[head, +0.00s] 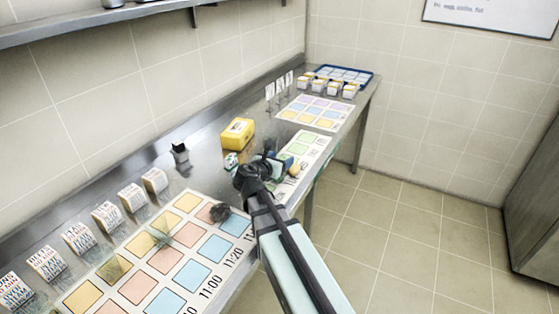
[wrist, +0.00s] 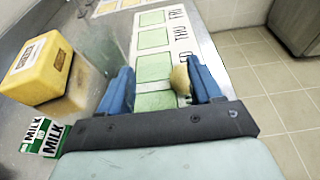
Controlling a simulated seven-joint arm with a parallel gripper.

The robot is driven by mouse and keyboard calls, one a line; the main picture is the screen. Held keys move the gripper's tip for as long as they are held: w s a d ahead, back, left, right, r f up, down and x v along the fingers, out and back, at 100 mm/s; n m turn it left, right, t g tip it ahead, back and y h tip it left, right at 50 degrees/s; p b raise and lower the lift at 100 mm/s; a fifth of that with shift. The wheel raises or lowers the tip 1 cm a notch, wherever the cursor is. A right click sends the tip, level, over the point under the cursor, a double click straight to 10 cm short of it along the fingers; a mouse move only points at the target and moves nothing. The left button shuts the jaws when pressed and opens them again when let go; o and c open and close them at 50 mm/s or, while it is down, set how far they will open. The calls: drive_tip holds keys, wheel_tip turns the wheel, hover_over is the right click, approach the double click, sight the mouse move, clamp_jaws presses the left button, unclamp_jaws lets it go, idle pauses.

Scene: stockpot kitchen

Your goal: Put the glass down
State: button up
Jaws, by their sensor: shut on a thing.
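My gripper (wrist: 160,82) is above the green-squared sheet (wrist: 153,38) near the front edge of the counter. Its two blue fingers stand apart, shut on the glass. The glass is see-through and its outline is hardly visible between the fingers, so I cannot tell its tilt or whether its base touches the sheet. In the head view my gripper (head: 278,164) is at the far end of my arm, which hides part of the counter. A small round yellowish thing (wrist: 180,80) shows right beside the right finger.
A yellow box (wrist: 38,72) and a green-and-white milk carton (wrist: 42,136) stand left of my gripper. A sheet of coloured squares (head: 165,262) lies nearer, with dark tufts on it. Small tubs and a blue tray (head: 371,74) stand at the far end. The floor drops off right.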

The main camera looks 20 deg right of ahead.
drive_tip(key=shift+f, duration=0.15)
drive_tip(key=o, duration=1.3)
drive_tip(key=shift+c, duration=0.2)
drive_tip(key=v, duration=1.2)
